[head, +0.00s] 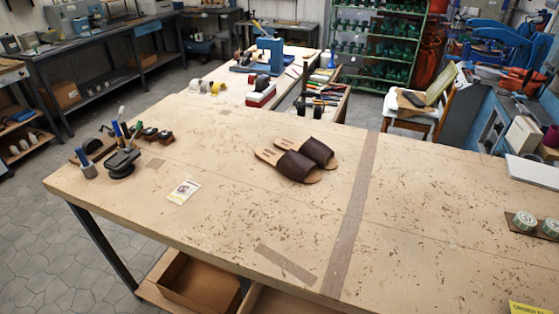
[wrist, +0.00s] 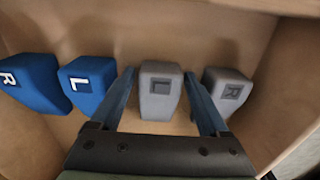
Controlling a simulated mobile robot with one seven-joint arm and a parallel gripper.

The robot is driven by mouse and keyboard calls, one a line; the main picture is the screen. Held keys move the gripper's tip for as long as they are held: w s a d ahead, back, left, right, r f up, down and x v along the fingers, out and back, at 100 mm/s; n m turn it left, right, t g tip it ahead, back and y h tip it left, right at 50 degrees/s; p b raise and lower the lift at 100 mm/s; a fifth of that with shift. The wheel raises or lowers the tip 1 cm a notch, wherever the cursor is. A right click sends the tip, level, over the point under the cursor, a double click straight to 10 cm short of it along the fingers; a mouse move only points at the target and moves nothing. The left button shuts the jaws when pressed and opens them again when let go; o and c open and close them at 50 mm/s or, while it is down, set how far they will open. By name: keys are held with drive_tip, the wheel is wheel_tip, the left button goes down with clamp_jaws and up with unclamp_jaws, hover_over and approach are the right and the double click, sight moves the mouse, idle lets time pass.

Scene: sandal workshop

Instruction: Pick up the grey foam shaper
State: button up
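In the wrist view, a grey foam shaper (wrist: 160,92) with an L-like mark lies between the two blue fingers of my gripper (wrist: 159,76). The fingers are open, one on each side, with narrow gaps to it. A second grey shaper (wrist: 228,92), marked R, is just right of the right finger. A blue shaper (wrist: 84,84) marked L is just left of the left finger, and another blue shaper (wrist: 36,84) marked R is at the far left. My gripper and the shapers do not show in the head view.
The shapers are in a tan box with walls (wrist: 150,35) at the back and right. In the head view, a workbench (head: 250,215) bears brown sandals (head: 300,158), a card (head: 184,191) and a tool holder (head: 122,162). An open box (head: 200,285) is on its lower shelf.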

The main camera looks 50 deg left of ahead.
drive_tip(key=c, duration=1)
drive_tip(key=shift+c, duration=0.2)
drive_tip(key=shift+r, duration=0.1)
